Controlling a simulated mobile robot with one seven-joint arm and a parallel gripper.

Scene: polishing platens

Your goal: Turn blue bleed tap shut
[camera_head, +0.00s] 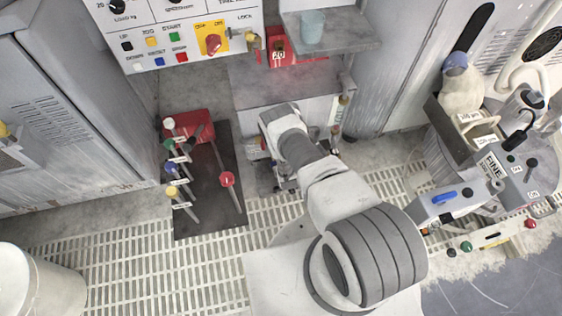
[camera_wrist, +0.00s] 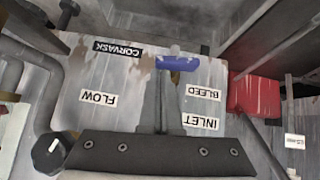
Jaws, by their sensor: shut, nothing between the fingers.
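The blue bleed tap (camera_wrist: 176,64) shows in the wrist view as a short blue handle lying crosswise, with a brass-coloured part below it. It sits on a pale, worn panel (camera_wrist: 120,75) next to the upside-down BLEED label (camera_wrist: 204,91). My gripper (camera_wrist: 163,78) is shut, its dark fingers side by side with nothing between them. The fingertips appear close to the left part of the blue handle; I cannot tell whether they touch it. In the head view my arm covers this area, and I cannot make out the tap there.
Upside-down FLOW (camera_wrist: 98,97) and INLET (camera_wrist: 201,122) labels are on the panel. A dark hexagonal knob (camera_wrist: 50,152) is at lower left, beside a grey pipe. A red box (camera_wrist: 254,95) stands at right. Several colour-topped levers stand on a dark mat (camera_head: 210,210) left of my arm.

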